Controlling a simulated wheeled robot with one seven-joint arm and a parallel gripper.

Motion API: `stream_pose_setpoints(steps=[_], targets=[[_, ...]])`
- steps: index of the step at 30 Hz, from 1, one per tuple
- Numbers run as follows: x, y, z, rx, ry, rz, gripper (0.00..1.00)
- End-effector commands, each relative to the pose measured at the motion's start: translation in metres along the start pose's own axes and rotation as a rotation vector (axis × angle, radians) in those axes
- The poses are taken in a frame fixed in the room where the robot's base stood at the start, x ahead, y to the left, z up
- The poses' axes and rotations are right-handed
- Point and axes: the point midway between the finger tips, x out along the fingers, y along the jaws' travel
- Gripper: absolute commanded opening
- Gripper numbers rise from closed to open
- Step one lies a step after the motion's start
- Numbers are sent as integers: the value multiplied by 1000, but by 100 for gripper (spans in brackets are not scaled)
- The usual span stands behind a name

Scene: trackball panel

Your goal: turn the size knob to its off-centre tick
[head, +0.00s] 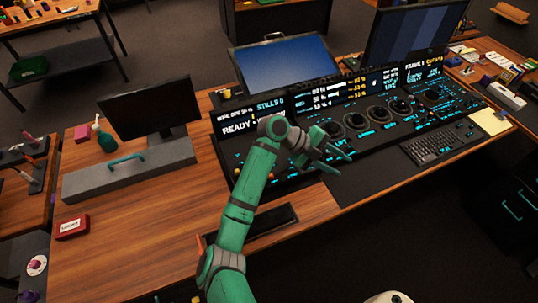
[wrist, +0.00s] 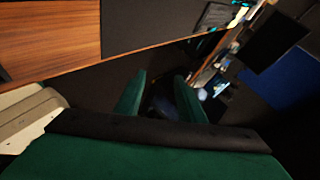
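The dark control panel (head: 455,103) lies on the wooden desk, with round trackballs (head: 378,114) in a row and small cyan-lit controls around them. I cannot pick out the size knob or its ticks; the labels are too small to read, and my arm covers part of the panel's left side. My green gripper (head: 338,160) is above the panel's front left part, its fingers apart and nothing between them. In the wrist view the two fingers (wrist: 160,98) also stand apart and empty, facing past the desk edge; no knob shows there.
Lit screens (head: 345,88) stand behind the panel. A keyboard (head: 435,146) and a yellow pad (head: 490,120) lie to its right.

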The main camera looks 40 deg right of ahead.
Motion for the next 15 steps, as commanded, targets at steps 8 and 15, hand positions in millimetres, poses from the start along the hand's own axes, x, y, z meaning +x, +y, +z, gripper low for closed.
stream_pose_setpoints(steps=[8, 15], targets=[[-89, 43, 80, -120, -291, 481, 36], [-173, 55, 115, -232, -515, 728, 36]])
